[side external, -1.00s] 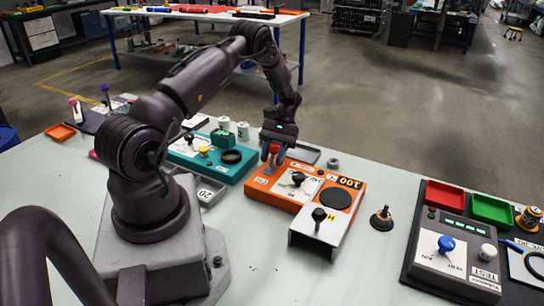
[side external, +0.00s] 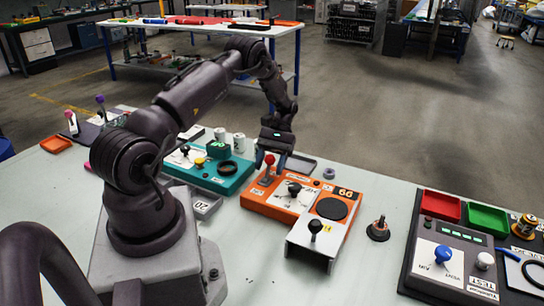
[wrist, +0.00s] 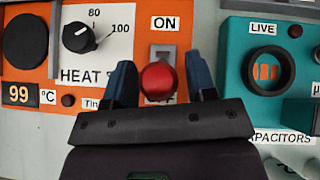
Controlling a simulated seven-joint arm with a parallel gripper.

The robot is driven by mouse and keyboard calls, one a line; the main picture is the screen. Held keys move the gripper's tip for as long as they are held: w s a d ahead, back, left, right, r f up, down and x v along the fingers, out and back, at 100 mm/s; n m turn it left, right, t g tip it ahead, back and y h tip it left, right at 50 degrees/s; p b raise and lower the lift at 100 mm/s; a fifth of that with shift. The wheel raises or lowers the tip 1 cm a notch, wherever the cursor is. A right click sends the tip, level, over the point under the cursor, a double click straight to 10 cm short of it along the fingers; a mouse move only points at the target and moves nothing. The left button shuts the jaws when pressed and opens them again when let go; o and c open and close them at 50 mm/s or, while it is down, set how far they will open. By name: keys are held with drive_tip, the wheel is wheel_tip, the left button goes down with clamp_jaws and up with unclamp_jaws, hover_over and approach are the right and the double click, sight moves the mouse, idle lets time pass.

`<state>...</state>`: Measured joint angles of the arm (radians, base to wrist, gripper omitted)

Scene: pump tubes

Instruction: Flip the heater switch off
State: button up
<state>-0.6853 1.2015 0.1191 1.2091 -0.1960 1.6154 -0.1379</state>
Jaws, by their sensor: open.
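The heater is an orange box (side external: 262,203) on the table, with a dial and a black round plate. Its switch is a lever with a red ball knob (side external: 269,159); the knob is at the centre of the wrist view (wrist: 159,80). An ON label (wrist: 165,23) lies above the slot, and a label below is mostly hidden. My gripper (wrist: 161,72) is open, with one blue finger on each side of the knob. A gap shows on both sides. The display (wrist: 20,94) reads 99 °C. The lever's tilt is hard to tell.
A teal box (side external: 208,176) stands close beside the heater. A grey bracket with a black knob (side external: 315,227) is in front of the heater. A black-based plunger-like part (side external: 378,230) and a dark test panel (side external: 440,262) lie to the right, with bare table between.

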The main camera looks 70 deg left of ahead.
drive_tip(key=shift+v, duration=3.3)
drive_tip(key=w+d+r+m+t+y, duration=0.1)
drive_tip(key=d+r+m+t+y, duration=0.15)
drive_tip(key=d+r, duration=0.6)
drive_tip(key=w+d+r+m+t+y, duration=0.1)
drive_tip(key=w+d+r+m+y, duration=0.3)
drive_tip(key=r, duration=0.7)
drive_tip(key=s+d+r+m+t, duration=0.2)
drive_tip(key=s+d+t, duration=0.2)
drive_tip(key=s+d, duration=0.4)
drive_tip(key=s+d+r+m+t+y, duration=0.1)
drive_tip(key=s+d+r+m+t, duration=0.2)
drive_tip(key=s+d, duration=0.5)
drive_tip(key=shift+s+r+t, duration=0.15)
drive_tip(key=shift+s+t, duration=0.5)
drive_tip(key=shift+s, duration=0.1)
drive_tip(key=shift+d, duration=0.1)
